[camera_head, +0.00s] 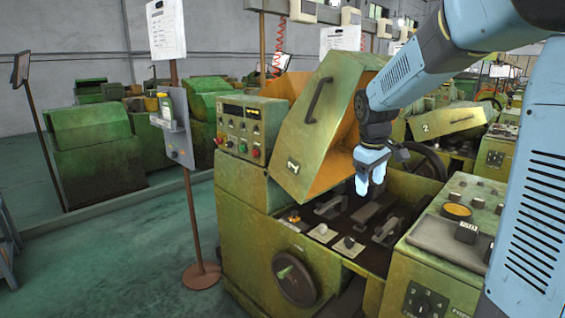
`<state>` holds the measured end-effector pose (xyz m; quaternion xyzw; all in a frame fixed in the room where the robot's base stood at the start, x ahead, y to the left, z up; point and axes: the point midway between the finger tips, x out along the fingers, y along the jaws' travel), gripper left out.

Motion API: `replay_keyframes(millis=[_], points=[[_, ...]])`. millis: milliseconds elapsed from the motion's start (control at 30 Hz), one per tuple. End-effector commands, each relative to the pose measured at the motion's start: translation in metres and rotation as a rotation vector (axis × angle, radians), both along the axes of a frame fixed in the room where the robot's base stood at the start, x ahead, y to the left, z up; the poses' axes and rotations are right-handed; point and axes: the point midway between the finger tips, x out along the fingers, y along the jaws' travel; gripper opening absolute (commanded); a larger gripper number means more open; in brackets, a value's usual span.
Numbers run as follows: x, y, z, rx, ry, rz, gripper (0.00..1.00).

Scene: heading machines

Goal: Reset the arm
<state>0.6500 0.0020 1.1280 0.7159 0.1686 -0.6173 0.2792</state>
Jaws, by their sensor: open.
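My blue and black arm comes in from the upper right. My gripper (369,181) points down over the front right part of the green machine marked 1 (243,199). It is small in the picture, is open and shows nothing between its fingers. The machine's hinged cover (318,130), with a black handle and an orange inside, stands raised just left of and behind my gripper. Below my gripper is the machine's dark open bed (360,222) with several levers and blocks. My gripper appears above these parts, apart from them.
A control panel with buttons (240,135) is on the machine's left, and a console (455,225) is at the right. A handwheel (294,279) is on the front. A sign post (188,215) on a round base stands left. Green floor (110,265) is clear there.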

Motion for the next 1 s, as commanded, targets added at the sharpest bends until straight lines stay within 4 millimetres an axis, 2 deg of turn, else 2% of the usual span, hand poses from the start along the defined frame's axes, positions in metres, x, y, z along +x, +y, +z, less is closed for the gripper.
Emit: replay_keyframes(millis=[33, 200, 500, 767, 1000], points=[[-0.013, 0.001, 0.009, 0.001, -0.019, -0.024, 0.65], [-0.054, 0.001, 0.029, 0.021, -0.076, -0.121, 0.65], [-0.128, 0.001, 0.052, 0.086, -0.174, -0.289, 0.65], [-0.19, 0.0, 0.058, 0.172, -0.254, -0.428, 0.65], [-0.238, -0.001, 0.053, 0.264, -0.31, -0.537, 0.65]])
